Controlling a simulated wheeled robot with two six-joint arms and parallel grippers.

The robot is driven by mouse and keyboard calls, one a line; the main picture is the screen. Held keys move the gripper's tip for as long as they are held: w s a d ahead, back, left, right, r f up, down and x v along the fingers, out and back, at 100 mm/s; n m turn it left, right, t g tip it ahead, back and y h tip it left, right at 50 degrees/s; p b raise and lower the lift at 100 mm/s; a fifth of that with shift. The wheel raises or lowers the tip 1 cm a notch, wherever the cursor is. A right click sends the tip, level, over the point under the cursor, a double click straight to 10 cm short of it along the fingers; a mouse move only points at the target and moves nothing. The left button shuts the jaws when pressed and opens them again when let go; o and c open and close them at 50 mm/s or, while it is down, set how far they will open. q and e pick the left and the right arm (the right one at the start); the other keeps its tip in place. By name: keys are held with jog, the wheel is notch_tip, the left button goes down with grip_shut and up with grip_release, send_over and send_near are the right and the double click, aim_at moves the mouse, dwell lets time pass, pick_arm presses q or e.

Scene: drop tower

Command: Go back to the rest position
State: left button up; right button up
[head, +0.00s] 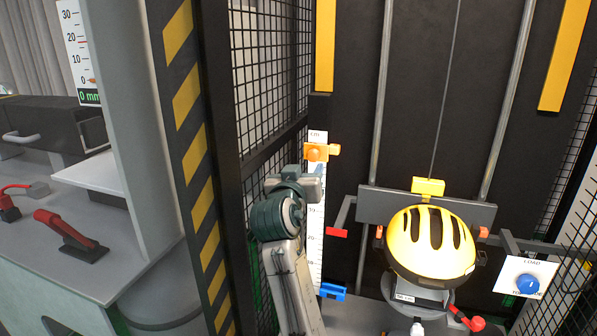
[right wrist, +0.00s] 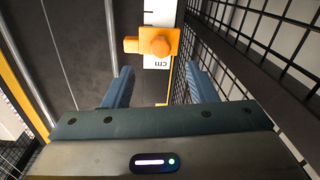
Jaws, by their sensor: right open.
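My right arm comes up from the bottom middle of the head view, and its gripper (head: 300,182) is raised beside the white centimetre scale (head: 317,225). In the right wrist view the gripper (right wrist: 158,72) has its two blue fingers apart with nothing between them. An orange slider with a knob (head: 317,152) sits near the top of the scale. It also shows in the right wrist view (right wrist: 158,42), beyond the fingertips and apart from them. My left gripper is not in view.
A yellow helmet (head: 430,243) sits in the drop tower under a yellow block (head: 428,187). A striped post (head: 195,140) and wire mesh (head: 270,80) stand close left of my arm. A blue knob (head: 527,284) is at right, a red-handled clamp (head: 70,232) at left.

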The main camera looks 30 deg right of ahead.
jog(key=s+a+f+n+g+y, duration=0.15)
jog(key=s+f, duration=0.25)
jog(key=f, duration=0.5)
jog(key=s+a+f+n+g+y, duration=0.1)
jog(key=s+f+n+y, duration=0.15)
jog(key=s+f, duration=0.45)
jog(key=s+a+f+n+g+y, duration=0.1)
jog(key=s+f+y, duration=0.15)
jog(key=f, duration=0.85)
jog(key=s+a+f+n+g+y, duration=0.1)
jog(key=s+a+f+g+y, duration=0.1)
jog(key=s+f, duration=0.45)
jog(key=s+a+f+n+g+y, duration=0.1)
jog(key=s+a+f+g+y, duration=0.15)
jog(key=s, duration=0.65)
jog(key=s+a+f+n+g+y, duration=0.1)
jog(key=s+f, duration=0.4)
jog(key=s, duration=0.2)
notch_tip(320, 180, down, 30)
jog(key=d+r+g, duration=0.1)
jog(key=d, duration=0.2)
jog(key=s+f+g, duration=0.1)
jog(key=s+f, duration=1.7)
jog(key=f, duration=0.1)
jog(key=shift+d, duration=0.35)
